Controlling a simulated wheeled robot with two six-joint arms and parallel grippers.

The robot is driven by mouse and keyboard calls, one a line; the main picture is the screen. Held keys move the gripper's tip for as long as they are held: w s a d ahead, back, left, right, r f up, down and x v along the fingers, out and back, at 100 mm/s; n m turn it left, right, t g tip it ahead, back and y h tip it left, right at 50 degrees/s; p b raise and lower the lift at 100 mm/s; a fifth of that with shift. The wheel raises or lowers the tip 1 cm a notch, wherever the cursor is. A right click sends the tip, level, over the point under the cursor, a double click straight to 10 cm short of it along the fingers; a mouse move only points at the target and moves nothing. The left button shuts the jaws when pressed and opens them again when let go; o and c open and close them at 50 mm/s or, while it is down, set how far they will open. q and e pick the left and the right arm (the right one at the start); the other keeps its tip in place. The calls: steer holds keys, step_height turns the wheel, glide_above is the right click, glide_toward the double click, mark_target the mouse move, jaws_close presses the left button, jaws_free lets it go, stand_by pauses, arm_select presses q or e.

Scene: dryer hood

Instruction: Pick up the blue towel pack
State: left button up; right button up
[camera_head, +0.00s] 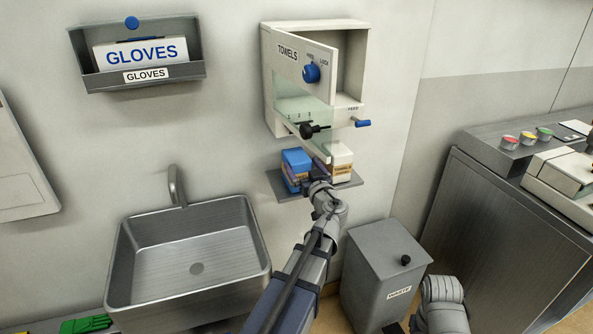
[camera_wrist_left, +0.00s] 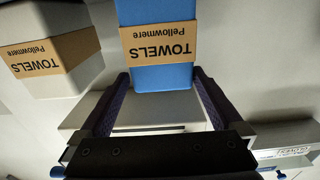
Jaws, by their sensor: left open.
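The blue towel pack (camera_head: 294,160) stands on the small grey shelf (camera_head: 288,196) under the towel dispenser, at the left beside a white pack. In the left wrist view the blue pack (camera_wrist_left: 157,78) appears upside down, with a tan TOWELS band. My left gripper (camera_head: 319,168) is in front of the shelf near the packs. In its wrist view the open fingertips (camera_wrist_left: 159,73) appear on either side of the blue pack's near edge. I cannot tell whether they touch it. The arm hides part of the shelf. My right gripper is out of view.
The white towel pack (camera_head: 340,162) stands close at the right on the same shelf. Above is the towel dispenser (camera_head: 352,60) with its door open and a black knob (camera_head: 310,130) jutting out. A sink (camera_head: 190,250) is lower left, a waste bin (camera_head: 385,265) lower right.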

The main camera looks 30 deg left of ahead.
mark_target(297, 155)
arm_select(q)
steer(key=x, duration=0.5)
steer(key=shift+a+r, duration=0.2)
steer(key=shift+r, duration=0.05)
steer(key=shift+s, duration=0.1)
steer(key=c, duration=1.3)
steer(key=shift+d+r+p, duration=0.15)
steer(key=shift+r+p, duration=0.05)
steer(key=shift+p, duration=0.3)
